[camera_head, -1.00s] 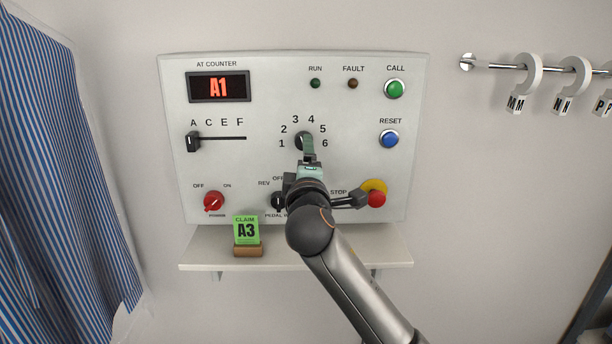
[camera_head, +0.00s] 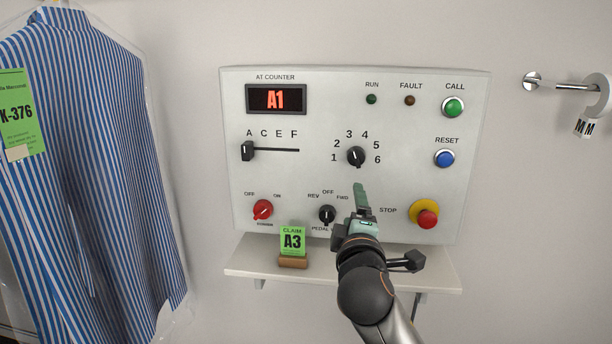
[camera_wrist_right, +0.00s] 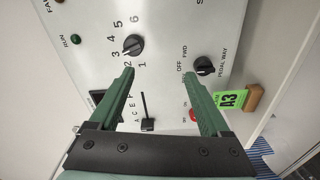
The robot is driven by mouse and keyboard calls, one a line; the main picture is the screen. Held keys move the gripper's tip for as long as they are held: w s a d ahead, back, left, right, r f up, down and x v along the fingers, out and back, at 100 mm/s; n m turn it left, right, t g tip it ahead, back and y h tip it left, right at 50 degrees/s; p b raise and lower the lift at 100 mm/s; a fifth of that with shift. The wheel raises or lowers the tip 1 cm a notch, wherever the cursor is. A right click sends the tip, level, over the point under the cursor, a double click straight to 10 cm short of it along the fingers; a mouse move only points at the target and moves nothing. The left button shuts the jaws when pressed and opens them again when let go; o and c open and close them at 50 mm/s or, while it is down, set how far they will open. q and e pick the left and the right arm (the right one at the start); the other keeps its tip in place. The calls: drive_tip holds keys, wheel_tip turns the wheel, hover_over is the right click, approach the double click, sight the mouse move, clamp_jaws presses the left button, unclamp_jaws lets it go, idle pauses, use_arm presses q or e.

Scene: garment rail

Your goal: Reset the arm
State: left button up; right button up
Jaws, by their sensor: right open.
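My right gripper (camera_head: 361,200) is in front of the lower middle of the control panel (camera_head: 300,190), below the numbered dial (camera_head: 356,157) and right of the REV/OFF/FWD knob (camera_head: 327,214). In the right wrist view its two green fingers (camera_wrist_right: 163,95) are spread with nothing between them. The numbered dial (camera_wrist_right: 133,45) and the REV/OFF/FWD knob (camera_wrist_right: 204,66) show beyond the fingers, apart from them. My left gripper is in neither view.
A shelf (camera_head: 245,266) under the panel holds a green A3 claim card (camera_head: 292,241). A striped shirt (camera_head: 95,150) hangs at the left. A red stop button (camera_head: 427,218) is right of my gripper. A rail (camera_head: 565,86) with a hook is at upper right.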

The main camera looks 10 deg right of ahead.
drive_tip(key=s+a+f+m+g+y+p, duration=0.15)
drive_tip(key=s+f, duration=0.25)
drive_tip(key=f, duration=0.8)
drive_tip(key=s+f+m+g+y+p, duration=0.1)
drive_tip(key=s+f+m+g+y, duration=0.2)
drive_tip(key=f, duration=1)
drive_tip(key=s+f+m+g+p, duration=0.1)
drive_tip(key=s+f+m, duration=0.1)
drive_tip(key=s+f, duration=0.3)
drive_tip(key=s+d+f+m+g+y+p, duration=0.1)
drive_tip(key=s+f, duration=0.4)
drive_tip(key=s, duration=0.6)
drive_tip(key=s+f+m+g, duration=0.1)
drive_tip(key=s+f+m, duration=0.3)
drive_tip(key=s, duration=0.4)
drive_tip(key=shift+s+d+f+g+y+p, duration=0.25)
drive_tip(key=shift+f+g+y+p, duration=0.15)
drive_tip(key=shift+f, duration=0.25)
drive_tip(key=shift+c, duration=0.4)
